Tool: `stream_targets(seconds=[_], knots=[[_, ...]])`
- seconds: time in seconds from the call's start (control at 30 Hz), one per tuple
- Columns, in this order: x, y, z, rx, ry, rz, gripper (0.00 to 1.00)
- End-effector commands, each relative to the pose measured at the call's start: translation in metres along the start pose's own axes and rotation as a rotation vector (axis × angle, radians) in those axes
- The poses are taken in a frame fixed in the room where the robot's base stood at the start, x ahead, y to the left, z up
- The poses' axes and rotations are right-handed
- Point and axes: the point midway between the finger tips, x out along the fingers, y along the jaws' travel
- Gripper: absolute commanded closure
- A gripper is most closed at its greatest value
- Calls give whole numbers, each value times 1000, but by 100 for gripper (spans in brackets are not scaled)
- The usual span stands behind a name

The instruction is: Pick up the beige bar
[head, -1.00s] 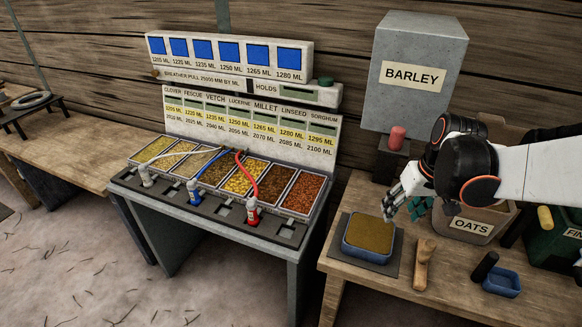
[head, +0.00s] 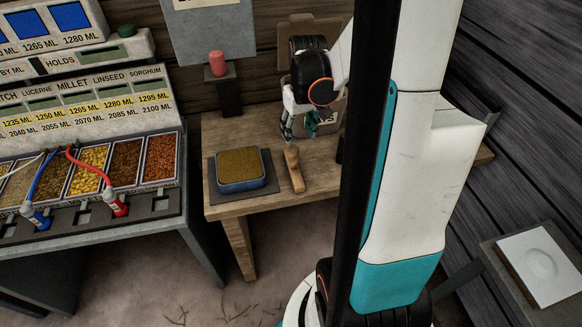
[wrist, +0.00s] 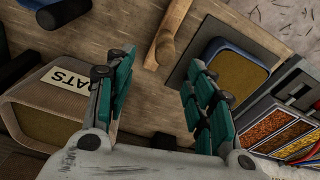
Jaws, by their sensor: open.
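A tan, bar-like wooden piece (head: 294,170), the only thing here that fits the beige bar, lies on the wooden bench right of the blue tray. In the wrist view the bar (wrist: 166,42) shows beyond the gap between my fingers, with a knobbed, wider end nearest them. My gripper (head: 300,130) is open and empty, above the bench near the bar's far end. In the wrist view its fingers (wrist: 160,72) are spread wide and apart from the bar.
A blue tray (head: 241,186) with a brown-yellow filling sits on a dark mat left of the bar. The oats bin (wrist: 40,112) stands close to my gripper. A red cylinder (head: 217,63) tops a dark post behind. The grain station (head: 85,120) is at left.

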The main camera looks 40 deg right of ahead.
Motion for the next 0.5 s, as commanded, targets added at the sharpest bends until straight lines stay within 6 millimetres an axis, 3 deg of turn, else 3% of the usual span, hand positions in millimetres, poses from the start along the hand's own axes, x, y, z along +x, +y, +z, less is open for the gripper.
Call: stream_targets(seconds=[0.03,0.2,0.5], knots=[[14,0,0,-1,0,0,50],[44,-1,0,-1,1,0,50],[63,-2,0,-1,1,-1,50]])
